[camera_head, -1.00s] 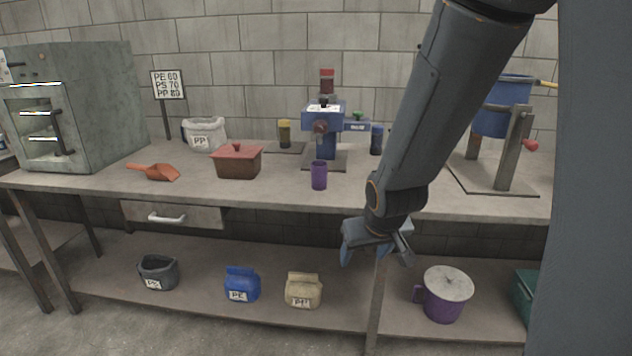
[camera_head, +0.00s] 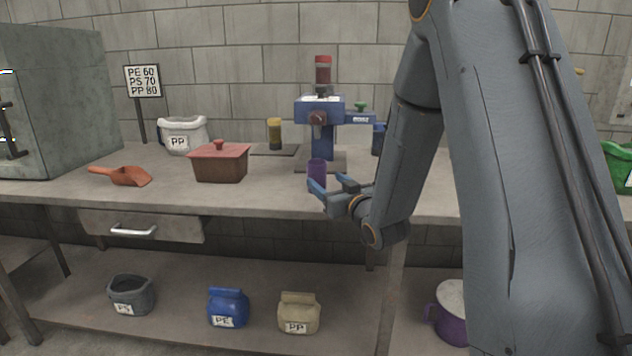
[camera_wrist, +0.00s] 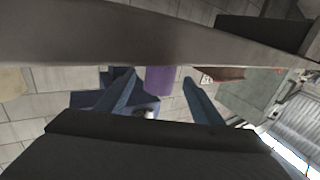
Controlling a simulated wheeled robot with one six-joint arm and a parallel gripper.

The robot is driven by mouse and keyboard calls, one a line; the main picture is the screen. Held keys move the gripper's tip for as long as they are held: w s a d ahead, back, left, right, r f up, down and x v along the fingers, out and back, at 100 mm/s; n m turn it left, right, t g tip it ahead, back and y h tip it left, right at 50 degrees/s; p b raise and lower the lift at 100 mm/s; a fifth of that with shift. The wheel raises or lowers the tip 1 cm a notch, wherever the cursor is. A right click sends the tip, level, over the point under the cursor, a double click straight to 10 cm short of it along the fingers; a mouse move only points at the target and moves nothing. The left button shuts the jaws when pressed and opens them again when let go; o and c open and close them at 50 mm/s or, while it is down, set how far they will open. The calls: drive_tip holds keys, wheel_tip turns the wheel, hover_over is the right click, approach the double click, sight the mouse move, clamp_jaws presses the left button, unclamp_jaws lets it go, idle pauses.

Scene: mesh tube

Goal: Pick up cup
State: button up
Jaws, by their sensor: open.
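The small purple cup (camera_head: 316,174) stands upright on the workbench near its front edge, in front of the blue machine. My gripper (camera_head: 332,188) is open just to the right of and in front of the cup, with its fingers pointing toward it. In the wrist view, the purple cup (camera_wrist: 159,80) shows ahead, roughly between the two blue fingertips of my gripper (camera_wrist: 160,74). The view there is turned, and I cannot tell how deep the cup lies between the fingers. The part of the cup behind the near finger is hidden in the head view.
The blue machine (camera_head: 322,115) stands behind the cup. A brown lidded box (camera_head: 220,165) and an orange scoop (camera_head: 124,176) lie to the left on the bench (camera_head: 270,196). The bench edge is close below my gripper. A larger purple pot (camera_head: 452,322) is on the lower shelf.

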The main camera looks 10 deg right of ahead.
sight(321, 180)
drive_tip(key=x, duration=0.3)
drive_tip(key=f+x, duration=0.1)
drive_tip(key=x, duration=0.1)
drive_tip(key=shift+w+a, duration=0.1)
drive_tip(key=shift+w, duration=0.25)
drive_tip(key=shift+c, duration=0.2)
drive_tip(key=c, duration=1.1)
